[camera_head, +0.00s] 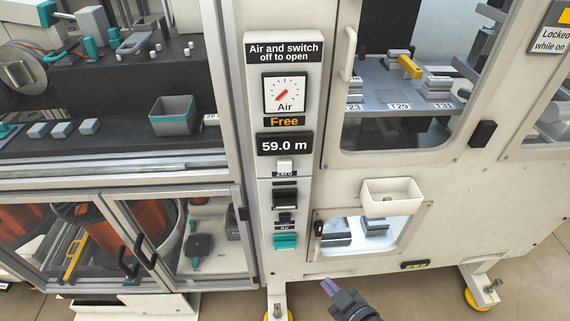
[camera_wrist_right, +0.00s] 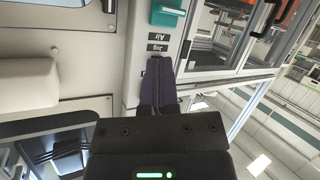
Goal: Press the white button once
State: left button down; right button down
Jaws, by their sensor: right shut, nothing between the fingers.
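The white button (camera_head: 284,166) sits on the upright control panel, under the "59.0 m" display and just above a label reading "Zero". My right gripper (camera_head: 328,288) is low in the head view, below and to the right of the panel, well apart from the white button. Its dark purple fingers are shut with nothing between them. In the right wrist view the shut fingers (camera_wrist_right: 160,75) point at the lower panel near the "Jog" and "Air" labels; the white button is not seen there. My left gripper is not in view.
Below the white button are a black switch (camera_head: 284,198) and a teal switch (camera_head: 285,241), which also shows in the right wrist view (camera_wrist_right: 168,12). A cream tray (camera_head: 392,193) juts out right of the panel. Glass doors with black handles (camera_head: 146,250) stand left.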

aim_at(285, 165)
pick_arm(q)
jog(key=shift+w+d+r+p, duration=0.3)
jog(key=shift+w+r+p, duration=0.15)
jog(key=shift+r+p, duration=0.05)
pick_arm(e)
jog(key=w+a+r+n+t+y, duration=0.1)
jog(key=a+r+y, duration=0.3)
jog(key=r, duration=0.6)
jog(key=w+a+r+n+t+y, duration=0.1)
jog(key=a+r+n+y, duration=0.3)
jog(key=r, duration=0.7)
jog(key=shift+t+y, duration=0.4)
jog(key=shift+t, duration=0.3)
jog(key=shift+w+r, duration=0.1)
